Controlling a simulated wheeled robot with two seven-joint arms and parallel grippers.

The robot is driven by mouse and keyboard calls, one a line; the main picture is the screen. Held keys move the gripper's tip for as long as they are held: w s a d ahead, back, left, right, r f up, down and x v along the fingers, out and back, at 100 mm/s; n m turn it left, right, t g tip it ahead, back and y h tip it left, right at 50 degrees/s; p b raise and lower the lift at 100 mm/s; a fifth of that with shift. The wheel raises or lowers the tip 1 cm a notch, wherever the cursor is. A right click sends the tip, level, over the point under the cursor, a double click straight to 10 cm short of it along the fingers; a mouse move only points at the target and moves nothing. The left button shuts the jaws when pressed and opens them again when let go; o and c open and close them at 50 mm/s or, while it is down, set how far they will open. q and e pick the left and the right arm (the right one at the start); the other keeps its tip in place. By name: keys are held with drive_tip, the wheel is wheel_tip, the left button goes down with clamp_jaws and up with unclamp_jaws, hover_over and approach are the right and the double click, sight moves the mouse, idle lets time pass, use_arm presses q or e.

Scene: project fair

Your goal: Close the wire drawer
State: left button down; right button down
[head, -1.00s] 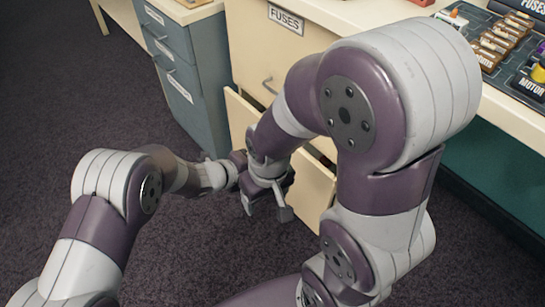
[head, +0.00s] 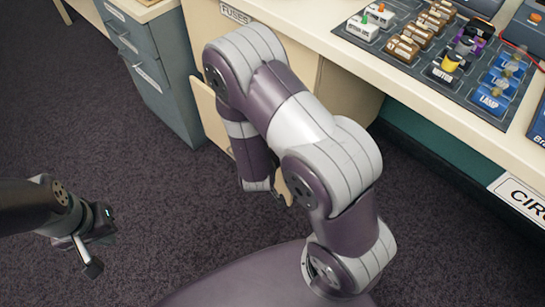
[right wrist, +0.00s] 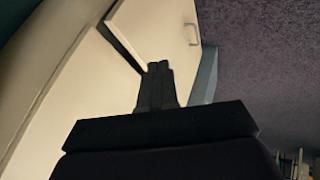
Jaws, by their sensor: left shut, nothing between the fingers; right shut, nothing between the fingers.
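A cream drawer front (head: 208,112) stands out from the lower part of the cream cabinet, partly hidden behind my right arm. I cannot read a wire label on it. In the right wrist view the drawer front (right wrist: 155,30) has a metal handle, and a dark gap separates it from the cabinet body. My right gripper (head: 281,191) is low by the drawer, mostly hidden by its own arm. In the right wrist view its fingers (right wrist: 159,68) are shut and empty, close to the gap. My left gripper (head: 93,266) is shut and empty above the carpet, well left of the drawer.
A drawer labelled FUSES (head: 235,13) is above. A blue-grey cabinet (head: 150,65) stands to the left. The cream worktop (head: 400,92) holds a board with fuses, a motor and lamps. The carpet (head: 130,180) between my arms is clear.

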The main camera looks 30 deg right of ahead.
drive_tip(key=w+d+f+b, duration=0.5)
drive_tip(key=w+d+f, duration=0.1)
drive_tip(key=f, duration=0.1)
drive_tip(key=shift+d, duration=0.3)
drive_tip(key=shift+f, duration=0.1)
